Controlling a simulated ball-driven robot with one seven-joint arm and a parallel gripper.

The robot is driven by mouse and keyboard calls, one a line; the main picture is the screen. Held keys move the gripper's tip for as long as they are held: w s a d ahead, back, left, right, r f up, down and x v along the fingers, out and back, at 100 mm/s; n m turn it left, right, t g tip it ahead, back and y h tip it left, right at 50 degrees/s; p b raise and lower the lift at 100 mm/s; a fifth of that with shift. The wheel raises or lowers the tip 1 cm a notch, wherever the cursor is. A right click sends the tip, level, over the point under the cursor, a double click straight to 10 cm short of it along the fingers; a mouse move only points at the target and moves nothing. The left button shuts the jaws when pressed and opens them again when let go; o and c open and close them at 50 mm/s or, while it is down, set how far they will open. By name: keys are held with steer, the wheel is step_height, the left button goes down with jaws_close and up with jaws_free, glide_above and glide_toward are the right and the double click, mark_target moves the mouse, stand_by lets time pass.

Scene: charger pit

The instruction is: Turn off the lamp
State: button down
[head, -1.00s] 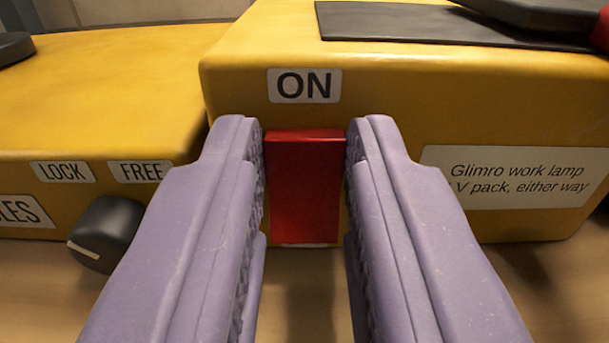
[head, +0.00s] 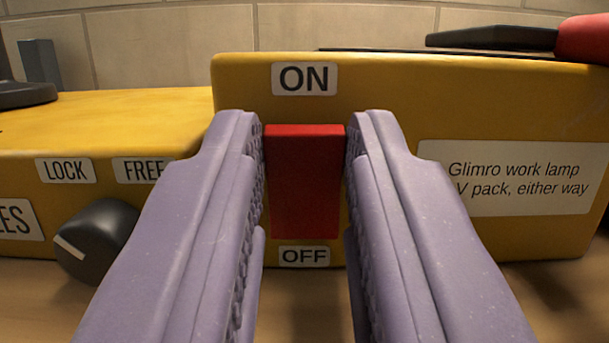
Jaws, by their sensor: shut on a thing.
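The lamp's yellow box (head: 400,110) stands ahead, with a label reading "Glimro work lamp" on its front at the right. A red slider block (head: 304,182) sits on the front, between an "ON" label (head: 304,78) above and an "OFF" label (head: 304,256) below. My gripper (head: 304,150) is shut on the red block, one purple finger on each side. The block's top edge is a little below the ON label and its bottom edge is just above the OFF label. The lamp's light itself is not in view.
A second yellow box (head: 100,120) adjoins at the left, with "LOCK" and "FREE" labels and a black knob (head: 98,242). A black tool with a red handle (head: 490,38) lies on top at the right. A tiled wall (head: 170,45) stands behind.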

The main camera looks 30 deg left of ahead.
steer(key=c, duration=0.9)
jaws_free()
steer(key=b+v, duration=0.1)
steer(key=v, duration=0.6)
steer(key=shift+s+d+f, duration=0.1)
steer(key=shift+s+d, duration=0.15)
steer(key=shift+s, duration=0.1)
steer(key=d+f+m+t+h+b, duration=0.2)
steer(key=d+f+m+h+b, duration=0.35)
steer(key=d+h+b, duration=0.65)
steer(key=s+f+g+b, duration=0.1)
steer(key=s+f+b, duration=0.1)
steer(key=s+b, duration=0.1)
steer(key=s+f+m+g+b, duration=0.1)
steer(key=s+g+b, duration=0.1)
steer(key=b, duration=0.1)
steer(key=s+f+g+b, duration=0.1)
steer(key=s+f+b, duration=0.1)
steer(key=s+b, duration=0.1)
steer(key=shift+s+d+f, duration=0.3)
steer(key=shift+f, duration=0.05)
